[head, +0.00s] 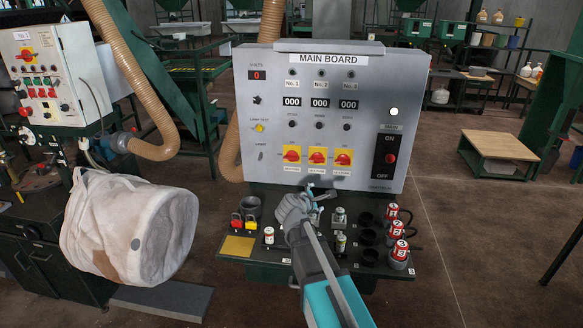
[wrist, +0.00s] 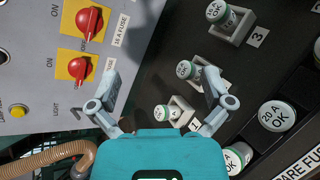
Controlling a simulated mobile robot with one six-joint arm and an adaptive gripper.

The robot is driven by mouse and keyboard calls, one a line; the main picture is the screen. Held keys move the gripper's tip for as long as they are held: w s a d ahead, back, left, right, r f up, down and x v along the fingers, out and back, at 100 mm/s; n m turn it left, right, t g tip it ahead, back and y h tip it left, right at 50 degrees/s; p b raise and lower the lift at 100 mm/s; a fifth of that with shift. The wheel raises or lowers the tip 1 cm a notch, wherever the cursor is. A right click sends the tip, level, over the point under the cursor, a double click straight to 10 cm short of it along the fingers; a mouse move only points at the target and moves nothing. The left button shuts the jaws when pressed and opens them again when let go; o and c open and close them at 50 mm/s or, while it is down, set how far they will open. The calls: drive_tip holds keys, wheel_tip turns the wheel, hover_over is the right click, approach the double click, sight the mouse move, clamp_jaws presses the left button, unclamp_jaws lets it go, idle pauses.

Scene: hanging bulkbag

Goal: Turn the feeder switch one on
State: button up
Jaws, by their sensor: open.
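The grey main board (head: 370,75) stands upright in the head view. Three red rotary switches on yellow plates sit in a row low on it. The leftmost, feeder switch one (head: 292,155), is uncovered; it also appears as the lower red knob in the wrist view (wrist: 77,67). The middle switch (head: 317,155) is the upper red knob in the wrist view (wrist: 88,21). My gripper (head: 312,195) is below the switches, near the board's lower edge. Its fingers are apart and empty in the wrist view (wrist: 162,85), touching no switch.
A white bag (head: 115,230) and beige hose (head: 150,80) are at left.

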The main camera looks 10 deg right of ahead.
drive_tip(key=w+a+n+t+b, duration=0.2)
drive_tip(key=w+a+n+t, duration=0.1)
drive_tip(key=w+n, duration=0.25)
drive_tip(key=n+t+y+b, duration=0.2)
drive_tip(key=n+t+y, duration=0.15)
drive_tip(key=n, duration=0.55)
approach(291, 159)
drive_tip(key=s, duration=0.1)
drive_tip(key=s+a+h, duration=0.1)
drive_tip(key=shift+s+a+f, duration=0.2)
drive_tip(key=shift+s+a, duration=0.1)
drive_tip(key=shift+w, duration=0.1)
drive_tip(key=x, duration=1.3)
drive_tip(key=shift+w+d, duration=0.1)
drive_tip(key=shift+w, duration=0.25)
drive_tip(key=c, duration=0.9)
